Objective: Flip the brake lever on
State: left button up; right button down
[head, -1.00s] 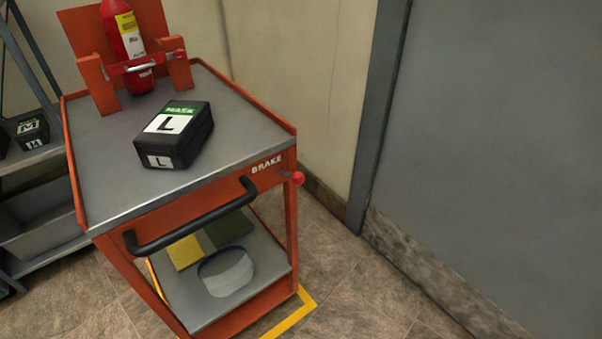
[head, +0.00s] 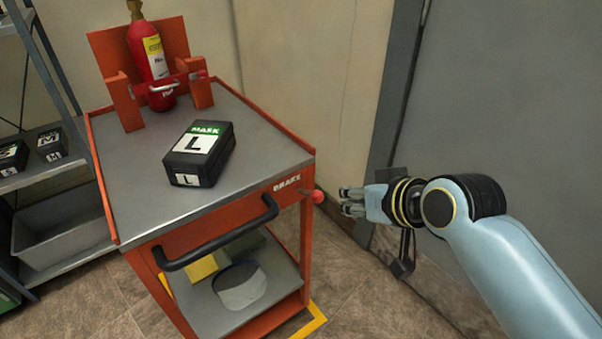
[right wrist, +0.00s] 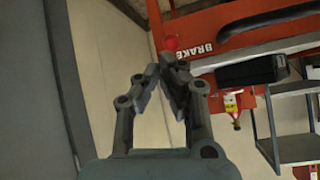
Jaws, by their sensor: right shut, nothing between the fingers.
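The brake lever (head: 318,196) shows as a red round knob at the right front corner of the orange cart (head: 236,208), beside the white word BRAKE. My right gripper (head: 346,201) is just to the right of the knob in the head view, with a small visible gap. In the right wrist view the red knob (right wrist: 170,44) lies beyond the fingertips (right wrist: 168,64), which are close together and hold nothing. The lever's stem is hard to make out. My left gripper is out of view.
The black handle (head: 222,238) projects from the cart front. A grey door (head: 510,110) is at the right, and shelves (head: 60,180) stand left.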

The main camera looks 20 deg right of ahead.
aim_at(309, 193)
jog(key=r, duration=0.1)
jog(key=w+r, duration=0.1)
jog(key=r, duration=0.1)
jog(key=shift+w+a+r+t, duration=0.25)
jog(key=shift+a+t, duration=0.1)
jog(key=shift+t, duration=0.05)
jog(key=b+x, duration=0.1)
jog(key=x, duration=0.9)
jog(key=shift+b, duration=0.4)
jog(key=shift+a+f, duration=0.1)
